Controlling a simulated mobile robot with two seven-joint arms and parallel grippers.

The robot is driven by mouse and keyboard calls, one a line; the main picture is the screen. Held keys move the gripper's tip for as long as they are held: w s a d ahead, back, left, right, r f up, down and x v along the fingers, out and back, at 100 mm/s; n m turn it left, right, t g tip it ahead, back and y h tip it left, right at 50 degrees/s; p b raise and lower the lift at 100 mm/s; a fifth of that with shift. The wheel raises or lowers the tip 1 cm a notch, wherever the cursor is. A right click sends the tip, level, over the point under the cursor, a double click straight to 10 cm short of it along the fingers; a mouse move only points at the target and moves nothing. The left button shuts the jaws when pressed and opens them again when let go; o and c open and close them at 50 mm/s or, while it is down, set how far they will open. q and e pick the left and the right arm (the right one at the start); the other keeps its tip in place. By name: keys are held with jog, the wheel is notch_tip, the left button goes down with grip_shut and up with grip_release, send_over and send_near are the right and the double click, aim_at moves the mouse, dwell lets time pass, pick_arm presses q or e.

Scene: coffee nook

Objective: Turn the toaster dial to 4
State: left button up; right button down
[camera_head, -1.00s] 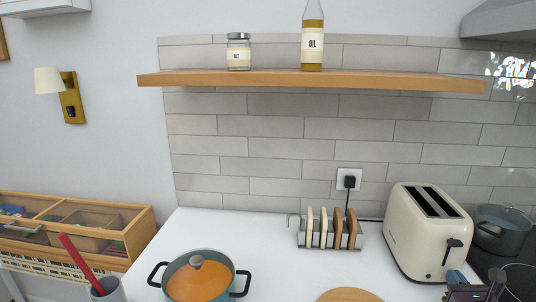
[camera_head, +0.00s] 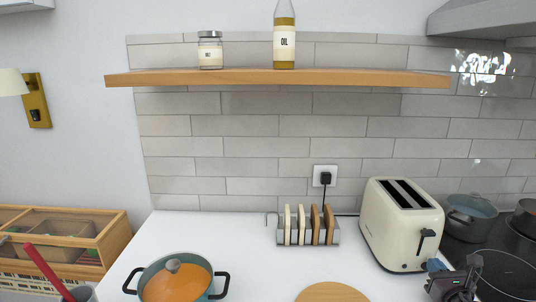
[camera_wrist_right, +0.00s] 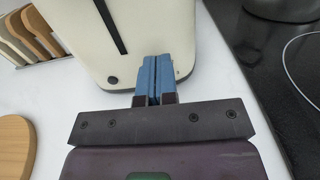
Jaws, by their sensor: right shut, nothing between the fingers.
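The cream toaster (camera_head: 385,229) stands on the white counter at the right, with two dark slots on top and a black lever (camera_head: 427,235) on its near end. My right gripper (camera_head: 437,265) is shut and empty, its blue fingertips close to the lower part of that end. In the right wrist view the shut fingertips (camera_wrist_right: 155,66) overlap the toaster's end face (camera_wrist_right: 180,35), below the dark lever slot. I cannot tell whether they touch it. I cannot make out the dial or its setting; the fingers may cover it. My left gripper is not in view.
A rack (camera_head: 308,238) with bread slices stands left of the toaster. A round wooden board (camera_head: 331,293) and a teal pot with an orange lid (camera_head: 175,282) lie nearer the front. A dark hob with a grey pot (camera_head: 470,218) is right of the toaster.

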jog(key=shift+d+f, duration=0.1)
jog(key=shift+d, duration=0.1)
dwell(0.5)
jog(key=shift+d+r, duration=0.15)
jog(key=shift+r, duration=0.25)
jog(key=shift+s+a+p, duration=0.2)
jog(key=shift+s+p, duration=0.1)
jog(key=shift+s, duration=1.2)
jog(key=shift+s+a+p, duration=0.15)
jog(key=shift+s+p, duration=0.15)
jog(key=shift+s, duration=1.2)
jog(key=shift+s, duration=0.1)
